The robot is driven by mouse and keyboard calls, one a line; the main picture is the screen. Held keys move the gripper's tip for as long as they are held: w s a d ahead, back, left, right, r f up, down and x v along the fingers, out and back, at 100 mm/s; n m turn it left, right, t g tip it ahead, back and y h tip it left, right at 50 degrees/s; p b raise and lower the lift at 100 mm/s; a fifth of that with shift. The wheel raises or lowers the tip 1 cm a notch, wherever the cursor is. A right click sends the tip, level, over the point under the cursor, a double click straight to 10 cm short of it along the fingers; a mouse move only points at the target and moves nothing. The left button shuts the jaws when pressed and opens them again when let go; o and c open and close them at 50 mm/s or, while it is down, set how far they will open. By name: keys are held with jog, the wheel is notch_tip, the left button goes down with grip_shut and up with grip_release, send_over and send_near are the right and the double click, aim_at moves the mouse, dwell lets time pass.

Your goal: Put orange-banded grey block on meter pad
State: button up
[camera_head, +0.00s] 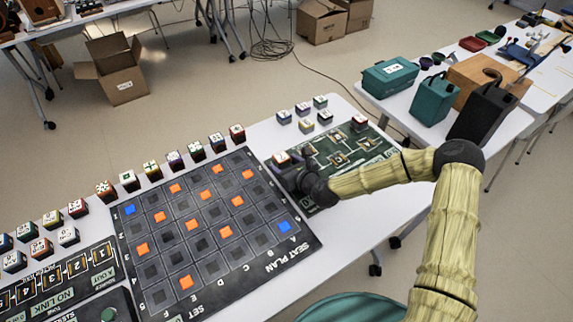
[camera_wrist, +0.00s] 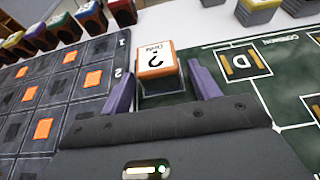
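The orange-banded grey block (camera_wrist: 158,82) has a white top with a dark question-like mark. In the head view the block (camera_head: 282,158) shows beside my dark gripper (camera_head: 296,171), at the left corner of the green circuit board (camera_head: 316,148). I cannot tell whether it rests or hangs slightly above the surface. I cannot read which pad is the meter pad.
The black seat-plan board (camera_head: 306,241) with orange and blue squares lies left of my gripper. Several blocks (camera_head: 304,109) stand behind the board. A teal box (camera_head: 390,76) is on another table.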

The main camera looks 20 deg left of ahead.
jog(key=shift+r, duration=0.2)
jog(key=v, duration=1.2)
jog(key=shift+s+f, duration=0.1)
dwell(1.6)
